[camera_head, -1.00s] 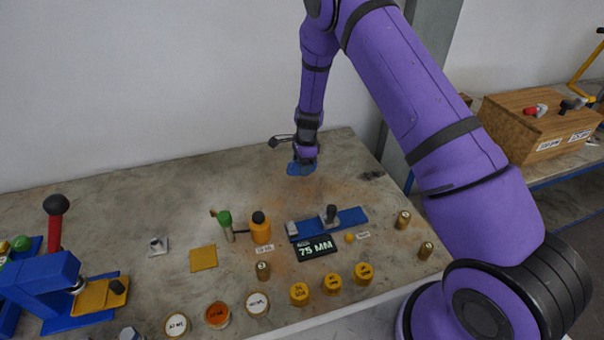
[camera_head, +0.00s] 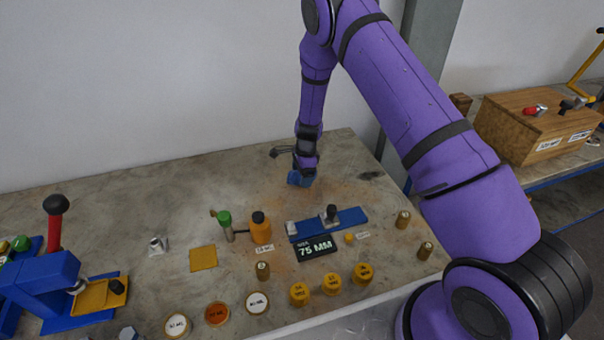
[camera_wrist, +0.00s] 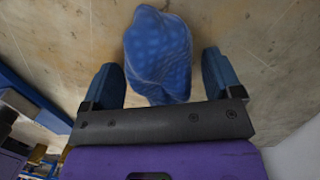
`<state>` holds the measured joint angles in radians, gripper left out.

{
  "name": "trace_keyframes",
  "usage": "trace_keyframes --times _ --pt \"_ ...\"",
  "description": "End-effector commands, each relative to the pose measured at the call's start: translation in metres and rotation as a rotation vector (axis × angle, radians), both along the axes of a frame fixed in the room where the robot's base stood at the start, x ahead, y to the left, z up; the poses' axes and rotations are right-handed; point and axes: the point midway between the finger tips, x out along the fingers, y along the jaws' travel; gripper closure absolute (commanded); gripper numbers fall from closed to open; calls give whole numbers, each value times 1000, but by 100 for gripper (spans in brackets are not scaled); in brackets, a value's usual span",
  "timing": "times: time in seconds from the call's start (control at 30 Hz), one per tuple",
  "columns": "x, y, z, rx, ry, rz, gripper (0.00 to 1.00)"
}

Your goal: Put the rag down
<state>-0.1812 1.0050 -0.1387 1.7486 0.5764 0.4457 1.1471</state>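The rag (camera_head: 295,179) is blue and crumpled, at the far right part of the worktable, under the end of my arm. In the wrist view the rag (camera_wrist: 158,55) lies between the two blue fingers of my gripper (camera_wrist: 162,72), with a visible gap on each side. My gripper is open around it, and the fingers do not appear to touch it. In the head view my gripper (camera_head: 303,176) is low over the tabletop (camera_head: 250,188) and partly hides the rag. The rag appears to be on or very close to the table surface.
Nearer the front are a blue fixture (camera_head: 345,222), a "75 MM" display (camera_head: 317,248), an orange bottle (camera_head: 260,228) and a green-topped tool (camera_head: 225,222). Several brass weights and round pots line the front. A blue press (camera_head: 55,275) stands left. Table around the rag is clear.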

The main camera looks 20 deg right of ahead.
Motion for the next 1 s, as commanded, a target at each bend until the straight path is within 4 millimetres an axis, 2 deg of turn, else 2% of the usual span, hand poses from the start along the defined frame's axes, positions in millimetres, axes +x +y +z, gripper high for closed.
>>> trace_keyframes --times 0.17,0.27,0.37,0.7,0.8,1.0 --pt "0 0 2 0 -1 0 15" --pt "1 -1 10 0 -2 1 15" --pt "1 -2 25 -1 -4 2 15" --pt "1 -11 91 -1 -4 1 15" --pt "1 -12 105 0 -2 1 15" --pt "0 -14 120 0 0 0 15"
